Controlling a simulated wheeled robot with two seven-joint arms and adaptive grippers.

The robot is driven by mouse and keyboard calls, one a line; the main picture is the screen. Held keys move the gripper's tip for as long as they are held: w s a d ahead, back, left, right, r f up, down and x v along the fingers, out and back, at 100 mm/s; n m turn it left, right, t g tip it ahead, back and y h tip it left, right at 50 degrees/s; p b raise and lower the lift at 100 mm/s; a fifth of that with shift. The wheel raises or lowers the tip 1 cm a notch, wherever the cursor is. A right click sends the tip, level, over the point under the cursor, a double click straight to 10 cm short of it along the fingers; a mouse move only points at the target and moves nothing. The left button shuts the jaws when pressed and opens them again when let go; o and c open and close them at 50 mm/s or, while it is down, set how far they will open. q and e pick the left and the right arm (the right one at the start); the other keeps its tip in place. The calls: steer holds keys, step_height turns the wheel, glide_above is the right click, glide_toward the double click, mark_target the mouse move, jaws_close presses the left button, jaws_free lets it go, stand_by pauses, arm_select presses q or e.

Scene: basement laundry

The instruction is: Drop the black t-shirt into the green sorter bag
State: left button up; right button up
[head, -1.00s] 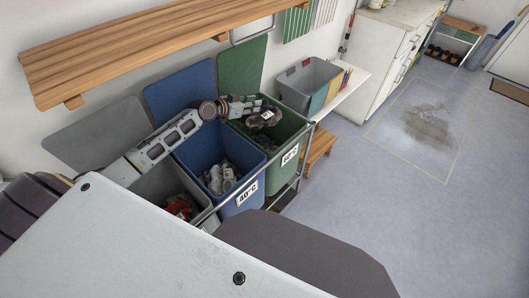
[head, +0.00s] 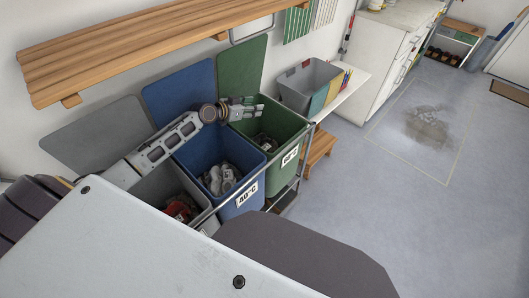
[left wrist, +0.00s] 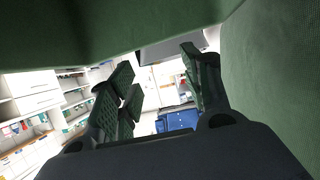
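The green sorter bag (head: 288,130) is the rightmost of three bags in the rack, with its lid up behind it. Dark cloth (head: 265,142) lies inside it, low and partly shaded; I cannot tell single garments apart, but the black t-shirt seems to be among it. My left gripper (head: 250,108) is over the back part of the green bag's opening. In the left wrist view its fingers (left wrist: 160,78) stand apart with nothing between them, and green surfaces fill the top and right. My right gripper is not in view.
The blue bag (head: 238,190) and the grey bag (head: 155,184) hold laundry beside the green one. A wooden shelf (head: 150,45) runs along the wall above. A grey basket (head: 310,80) stands to the right. The floor (head: 360,190) at right is clear.

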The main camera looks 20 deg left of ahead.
arm_select(q)
steer(key=v, duration=1.2)
stand_by(1.5)
steer(key=shift+f, duration=0.1)
stand_by(0.9)
